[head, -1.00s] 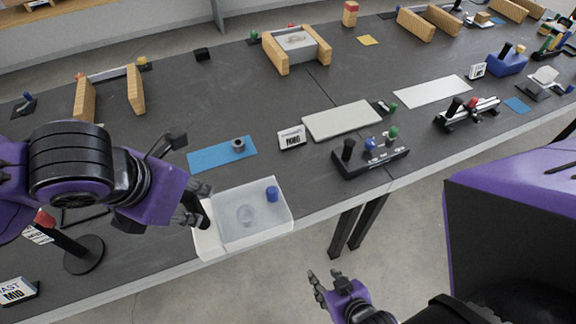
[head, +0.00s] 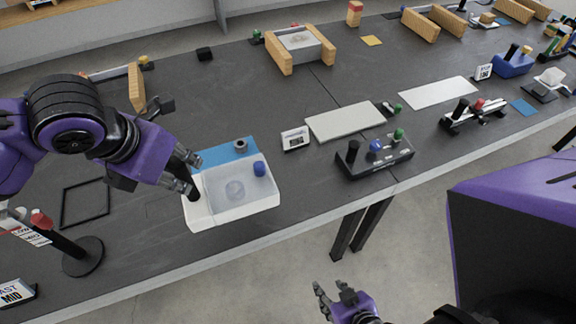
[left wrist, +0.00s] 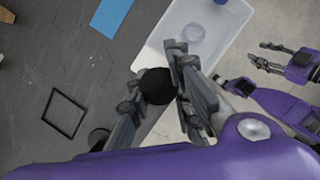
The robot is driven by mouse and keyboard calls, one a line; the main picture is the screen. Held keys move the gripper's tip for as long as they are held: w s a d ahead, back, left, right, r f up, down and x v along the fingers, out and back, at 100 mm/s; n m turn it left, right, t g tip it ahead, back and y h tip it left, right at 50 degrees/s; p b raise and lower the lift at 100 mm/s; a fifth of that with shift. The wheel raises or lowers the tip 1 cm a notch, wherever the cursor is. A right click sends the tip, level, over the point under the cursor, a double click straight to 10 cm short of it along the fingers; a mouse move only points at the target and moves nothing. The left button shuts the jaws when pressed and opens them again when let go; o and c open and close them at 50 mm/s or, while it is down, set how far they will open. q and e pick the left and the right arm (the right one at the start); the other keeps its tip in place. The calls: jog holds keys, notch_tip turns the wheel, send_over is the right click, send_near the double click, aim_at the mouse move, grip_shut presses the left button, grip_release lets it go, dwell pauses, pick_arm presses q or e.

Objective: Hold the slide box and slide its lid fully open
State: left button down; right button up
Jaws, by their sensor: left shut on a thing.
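The slide box (head: 205,220) is white, with a frosted see-through lid (head: 225,175) that has a blue knob (head: 259,169) near its right end. A round shape shows dimly through the lid. My left gripper (head: 190,182) is shut on the black post (head: 194,194) at the box's left end. The left wrist view shows the post's round black top (left wrist: 157,85) between the fingers. The lid seems to cover the box except a strip at the left. I cannot tell whether the box touches the table. My right gripper (head: 334,297) is open and empty, below the table's front edge.
A blue mat (head: 215,154) lies just behind the box, with a grey ring (head: 240,146) on it. A black stand with a red top (head: 82,255) is at front left. A black switch panel (head: 375,156) and a grey plate (head: 345,121) stand to the right.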

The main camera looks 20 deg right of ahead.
pick_arm(q)
jog(key=shift+w+a+r+b, duration=0.1)
jog(key=shift+w+b, duration=0.1)
jog(key=shift+w, duration=1.2)
jog(key=shift+w+a+b, duration=0.1)
jog(key=shift+w+b, duration=0.05)
jog(key=shift+w, duration=1.25)
pick_arm(e)
jog(key=shift+s+f, duration=0.5)
jog(key=shift+f, duration=0.05)
pick_arm(q)
jog(key=shift+f+b, duration=1.3)
jog(key=shift+f, duration=4.85)
pick_arm(e)
jog(key=shift+g, duration=0.6)
jog(key=shift+s+f, duration=2)
jog(key=shift+f, duration=0.1)
pick_arm(q)
jog(key=shift+f, duration=0.4)
pick_arm(e)
jog(key=shift+s, duration=0.1)
pick_arm(q)
jog(key=shift+s+f, duration=0.1)
pick_arm(e)
jog(key=shift+w+r, duration=0.2)
pick_arm(q)
jog(key=shift+s+f, duration=0.15)
jog(key=shift+f, duration=0.1)
